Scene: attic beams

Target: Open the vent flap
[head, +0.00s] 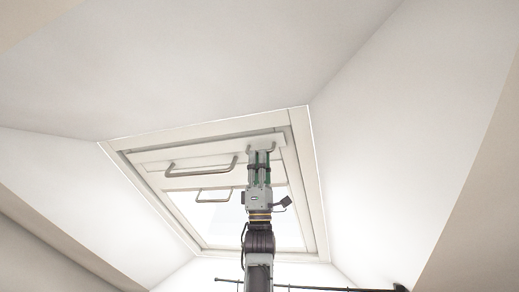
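A white-framed roof window (316,190) is set in the sloping ceiling. Across its upper part runs a pale strip, the vent flap (215,152), which appears to lie flat in the frame. A long metal bar handle (200,168) is on the left part of this strip. A shorter bar handle (214,196) sits lower, at the top of the glass. My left gripper (261,148) reaches up from below to the strip's right part, to the right of both handles. Its fingertips overlap a small grey fitting there; contact and finger opening are unclear. My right gripper is out of view.
White sloping walls of the window recess (395,150) surround the frame on both sides. A thin dark rod (330,289) runs across the bottom, passing near my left arm. The space left of my arm below the window looks free.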

